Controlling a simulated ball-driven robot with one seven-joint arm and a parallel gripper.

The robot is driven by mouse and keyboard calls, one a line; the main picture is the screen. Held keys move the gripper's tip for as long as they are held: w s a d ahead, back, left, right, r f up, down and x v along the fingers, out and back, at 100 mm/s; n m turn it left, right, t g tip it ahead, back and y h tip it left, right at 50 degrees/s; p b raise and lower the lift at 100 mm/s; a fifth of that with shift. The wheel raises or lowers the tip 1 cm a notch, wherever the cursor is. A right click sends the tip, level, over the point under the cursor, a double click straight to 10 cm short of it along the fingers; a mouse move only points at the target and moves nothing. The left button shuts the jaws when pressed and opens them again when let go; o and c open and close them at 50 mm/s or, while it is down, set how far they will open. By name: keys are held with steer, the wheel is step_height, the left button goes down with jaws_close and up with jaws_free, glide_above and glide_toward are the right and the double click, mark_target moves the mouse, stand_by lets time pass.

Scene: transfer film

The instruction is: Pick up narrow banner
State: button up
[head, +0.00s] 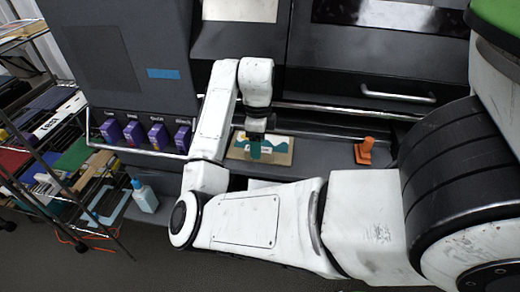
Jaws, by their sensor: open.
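The narrow banner (278,146) appears to be the small flat sheet with a white and teal print on a tan backing. It lies on the grey ledge of the large dark machine, near the middle of the head view. My gripper (255,150) is at the end of my white arm, pointing down directly over the left part of the sheet. Its jaws are open. Teal shows at and below the fingertips. I cannot tell whether the fingers touch the sheet. My gripper and wrist hide part of it.
An orange clamp-like object (364,151) stands on the ledge to the right. Purple cartridges (134,133) line the machine's left front. A wire rack (60,150) with coloured sheets is at far left. A pale blue bottle (145,196) stands near it. A handle bar (398,96) sticks out above the ledge.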

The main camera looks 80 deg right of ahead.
steer(key=shift+f, duration=1.6)
steer(key=c, duration=1.1)
steer(key=shift+r, duration=0.1)
